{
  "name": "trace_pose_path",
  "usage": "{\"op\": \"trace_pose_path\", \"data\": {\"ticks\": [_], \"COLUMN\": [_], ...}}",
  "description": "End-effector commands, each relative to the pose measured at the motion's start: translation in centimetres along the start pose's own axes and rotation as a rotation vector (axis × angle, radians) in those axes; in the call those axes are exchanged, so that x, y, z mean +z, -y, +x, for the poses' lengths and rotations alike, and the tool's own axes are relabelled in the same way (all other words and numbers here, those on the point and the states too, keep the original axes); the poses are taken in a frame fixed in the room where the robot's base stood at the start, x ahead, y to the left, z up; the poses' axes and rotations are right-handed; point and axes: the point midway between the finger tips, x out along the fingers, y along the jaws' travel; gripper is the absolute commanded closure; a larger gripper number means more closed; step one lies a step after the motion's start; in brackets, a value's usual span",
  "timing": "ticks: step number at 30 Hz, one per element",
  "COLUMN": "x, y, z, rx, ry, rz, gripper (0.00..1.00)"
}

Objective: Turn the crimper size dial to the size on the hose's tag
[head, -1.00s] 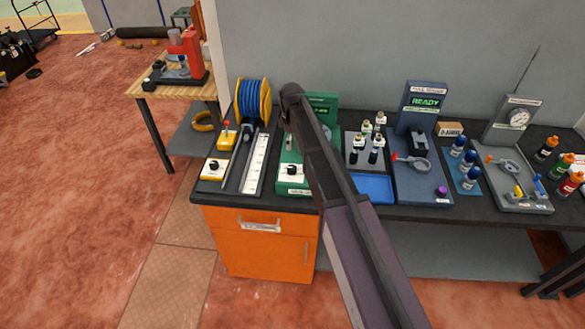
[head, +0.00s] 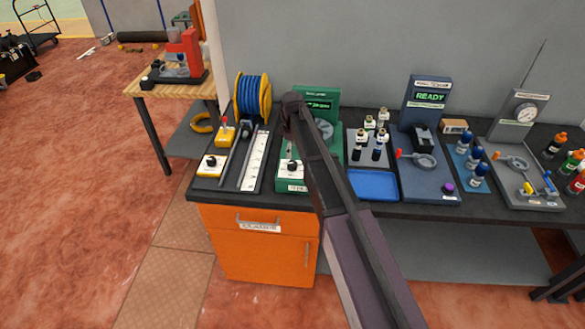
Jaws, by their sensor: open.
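The green crimper (head: 331,97) stands on the dark bench, left of centre in the head view, with a lit display and a grey round part (head: 324,128) partly behind my arm. Its size dial is a black knob (head: 291,167) on a white plate at the lower front; the markings are too small to read. My arm crosses the crimper, and its dark end bends down there. My gripper (head: 289,149) shows only as a small dark shape just above the dial, open; I cannot tell whether it touches the knob. I cannot make out the hose's tag.
A blue hose reel (head: 252,97), a white ruled strip (head: 256,160) and a yellow box with a black knob (head: 211,165) are left of the crimper. Right of it are a rack of bottles (head: 370,138), a blue tray (head: 373,184) and the READY station (head: 429,97).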

Motion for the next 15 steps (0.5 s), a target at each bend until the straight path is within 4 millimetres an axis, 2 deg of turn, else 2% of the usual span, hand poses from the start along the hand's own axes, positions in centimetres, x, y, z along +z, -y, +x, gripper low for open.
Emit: {"op": "trace_pose_path", "data": {"ticks": [1, 15], "x": [0.0, 0.1], "y": [0.0, 0.0], "z": [0.8, 4.4], "rx": [0.000, 0.000], "ry": [0.000, 0.000], "rz": [0.000, 0.001], "gripper": [0.13, 0.13]}}
